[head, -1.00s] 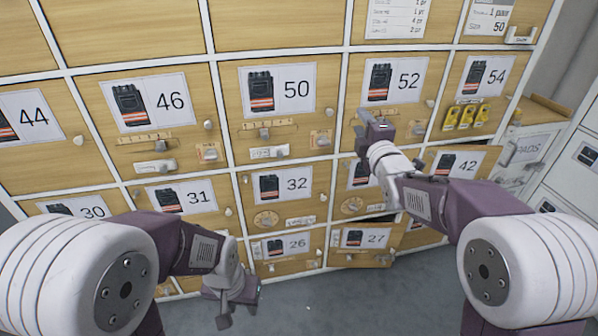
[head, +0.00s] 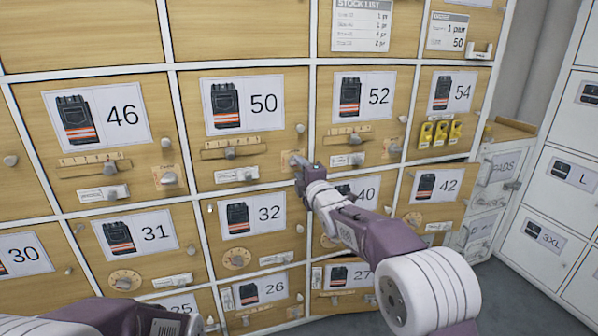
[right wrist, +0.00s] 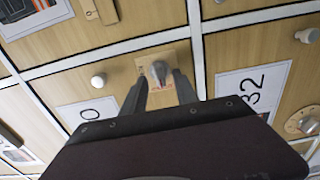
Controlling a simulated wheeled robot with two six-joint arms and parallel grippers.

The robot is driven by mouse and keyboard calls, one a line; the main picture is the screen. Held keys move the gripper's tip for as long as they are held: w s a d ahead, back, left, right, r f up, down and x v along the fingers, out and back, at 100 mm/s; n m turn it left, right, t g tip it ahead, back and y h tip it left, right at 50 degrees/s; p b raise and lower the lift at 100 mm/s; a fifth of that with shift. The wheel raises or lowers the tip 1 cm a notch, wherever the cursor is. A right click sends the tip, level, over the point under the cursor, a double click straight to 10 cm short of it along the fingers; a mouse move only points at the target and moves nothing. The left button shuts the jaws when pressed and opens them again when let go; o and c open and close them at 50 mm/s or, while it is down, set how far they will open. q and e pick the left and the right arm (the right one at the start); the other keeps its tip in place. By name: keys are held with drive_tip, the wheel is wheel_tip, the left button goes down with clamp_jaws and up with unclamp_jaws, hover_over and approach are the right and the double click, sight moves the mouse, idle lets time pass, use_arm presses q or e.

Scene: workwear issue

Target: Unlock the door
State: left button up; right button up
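Door 50 (head: 210,148) is a shut wooden locker door with a round knob at its right edge. A small turn latch (right wrist: 160,70) on a pale plate with red lettering sits at its lower right corner. In the head view my right gripper (head: 300,164) is at that corner and partly covers the latch. In the right wrist view the gripper's two fingers (right wrist: 162,90) are apart, one on each side of the latch. I cannot tell whether they touch it. My left arm shows at the bottom left of the head view, with its gripper out of frame.
Numbered doors surround it, among them 46 (head: 150,148), 52 (head: 388,128) and 32 (head: 268,245). Door 42 (head: 437,210) seems to stand ajar. Yellow padlock-like tags (head: 440,133) hang on door 54. White lockers (head: 545,205) stand at the right.

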drive_tip(key=shift+x, duration=0.8)
clamp_jaws()
drive_tip(key=shift+m, duration=0.3)
drive_tip(key=shift+m+p, duration=3.35)
drive_tip(key=shift+m, duration=5.25)
